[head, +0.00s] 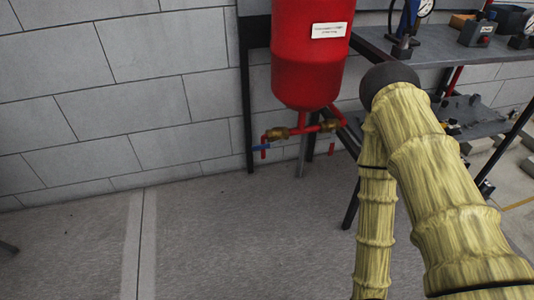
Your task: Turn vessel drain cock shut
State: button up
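The red vessel (310,50) with a white label hangs at the upper middle in the head view. Under it is red pipework with a brass cock (277,134) on the left side. A small blue lever (260,147) sits at that cock's left end, close to a short red pipe stub pointing down. The lever looks roughly level, but it is too small to tell whether the cock is open or shut. My sleeved yellow arm fills the right side, and its far section runs down out of the bottom edge. My gripper is not in view.
A second brass valve (328,126) is on the right of the pipework. A black frame post (247,110) stands left of the vessel. A metal bench (430,48) with gauges is at the upper right, partly behind my arm.

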aim_at(264, 146)
jog(key=z, duration=0.8)
jog(key=k, duration=0.65)
jog(key=u, duration=1.25)
